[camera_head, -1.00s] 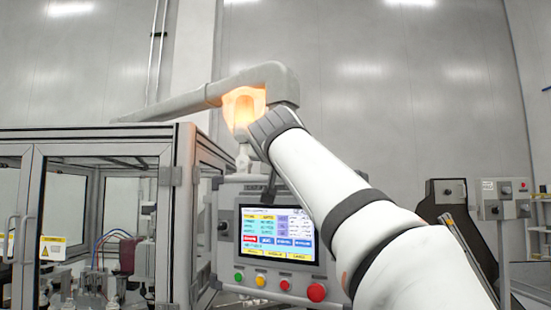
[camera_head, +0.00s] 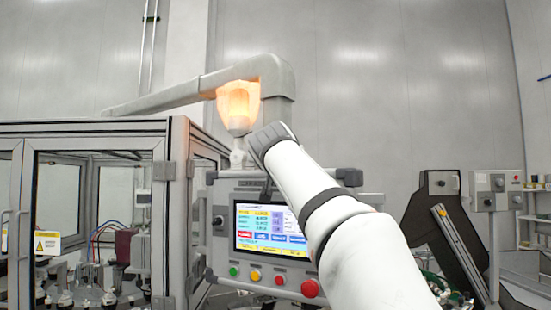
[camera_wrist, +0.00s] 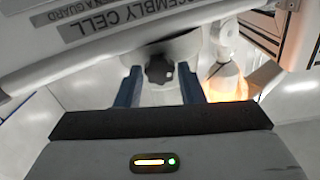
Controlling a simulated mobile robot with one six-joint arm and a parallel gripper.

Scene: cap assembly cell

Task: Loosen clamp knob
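The clamp knob (camera_wrist: 160,71) is dark and lobed. It sits below a pale round mount under the labelled panel edge in the wrist view. My gripper (camera_wrist: 160,80) is open, with its two blue fingers on either side of the knob. A gap shows between the knob and each finger; I cannot tell how deep the knob lies between them.
A glazed machine enclosure (camera_head: 90,128) stands left. A dark inclined conveyor (camera_head: 440,235) stands right.

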